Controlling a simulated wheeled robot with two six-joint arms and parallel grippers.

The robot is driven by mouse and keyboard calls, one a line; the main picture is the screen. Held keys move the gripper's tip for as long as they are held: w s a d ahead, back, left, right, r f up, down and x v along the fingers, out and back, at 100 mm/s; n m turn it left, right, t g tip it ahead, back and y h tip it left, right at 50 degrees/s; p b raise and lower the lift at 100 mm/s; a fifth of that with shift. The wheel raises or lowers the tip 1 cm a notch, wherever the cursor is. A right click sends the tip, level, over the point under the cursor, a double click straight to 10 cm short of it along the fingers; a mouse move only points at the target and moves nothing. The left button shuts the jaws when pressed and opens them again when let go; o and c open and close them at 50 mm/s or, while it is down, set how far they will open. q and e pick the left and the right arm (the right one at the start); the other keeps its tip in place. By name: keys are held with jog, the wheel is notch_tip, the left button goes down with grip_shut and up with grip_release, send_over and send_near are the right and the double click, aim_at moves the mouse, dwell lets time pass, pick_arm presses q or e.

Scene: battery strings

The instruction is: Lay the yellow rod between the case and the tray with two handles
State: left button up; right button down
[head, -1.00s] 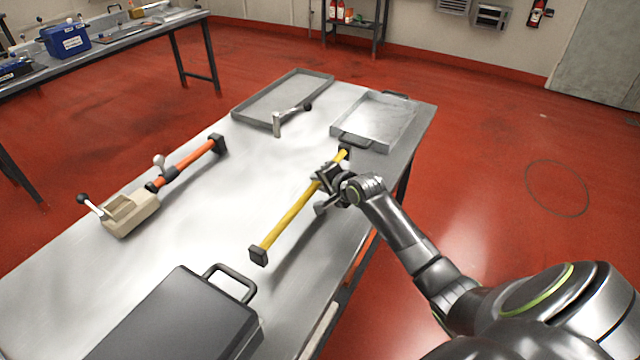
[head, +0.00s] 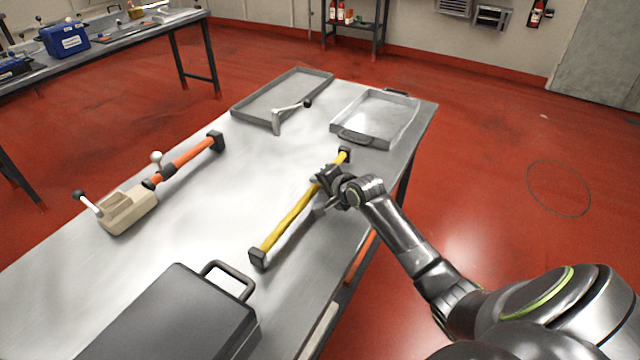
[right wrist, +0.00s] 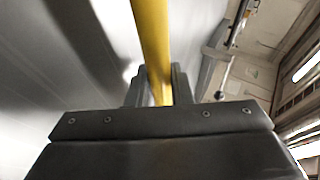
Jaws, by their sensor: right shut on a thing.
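The yellow rod (head: 290,218) has black square end blocks and lies lengthwise between the dark case (head: 175,318) at the near end and the tray with two handles (head: 376,118) at the far end. My right gripper (head: 328,181) is shut on the rod, nearer its far end. The right wrist view shows the rod (right wrist: 152,45) running between the two fingers (right wrist: 158,88). The rod is at or just above the table top; I cannot tell if it touches. My left gripper is not in view.
On the metal table (head: 225,225), an orange rod (head: 195,153) with a beige block (head: 128,208) lies to the left. A grey tray (head: 250,108) and a crank-like handle (head: 277,122) are at the back. The table's middle is clear.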

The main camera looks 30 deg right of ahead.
jog(key=shift+f, duration=0.25)
jog(key=c, duration=1.2)
grip_release()
jog(key=shift+s+f, duration=0.1)
jog(key=shift+f, duration=0.25)
jog(key=shift+s, duration=0.1)
jog(key=r+p+v, duration=0.1)
jog(key=v, duration=1.6)
jog(key=shift+r+p, duration=0.15)
jog(key=shift+p, duration=0.2)
jog(key=shift+a, duration=0.1)
